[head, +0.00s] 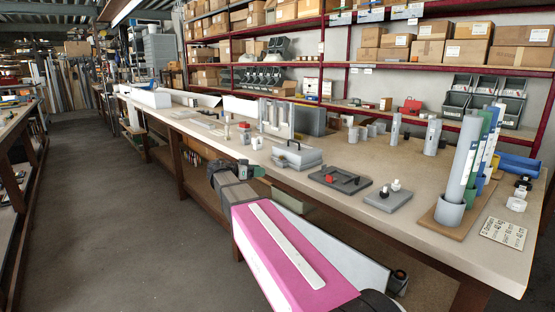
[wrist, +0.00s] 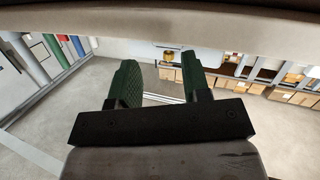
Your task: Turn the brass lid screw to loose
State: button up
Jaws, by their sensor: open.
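My gripper (wrist: 158,78) shows in the wrist view as two green textured fingers standing apart on a black bar, with nothing between them. In the head view my gripper (head: 250,169) is at the bench's front edge, in front of a grey box with a handle on its lid (head: 297,154). I cannot make out the brass lid screw for certain in the head view. A small yellowish piece (wrist: 168,56) shows beyond the fingertips in the wrist view; I cannot tell what it is.
On the bench (head: 400,209) are a dark tray with a red piece (head: 340,180), a grey plate with small knobs (head: 389,195) and upright coloured tubes (head: 469,160) at the right. Shelves with cartons (head: 468,52) stand behind. The aisle floor (head: 110,200) at left is clear.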

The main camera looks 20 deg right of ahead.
aim_at(281, 158)
notch_tip(281, 158, up, 4)
jog(key=w+a+m+h, duration=0.1)
jog(key=w+m+h, duration=0.1)
jog(key=m, duration=0.1)
jog(key=shift+n, duration=0.3)
jog(key=d, duration=1)
jog(key=shift+w+d+r, duration=0.15)
jog(key=shift+d, duration=0.05)
grip_shut()
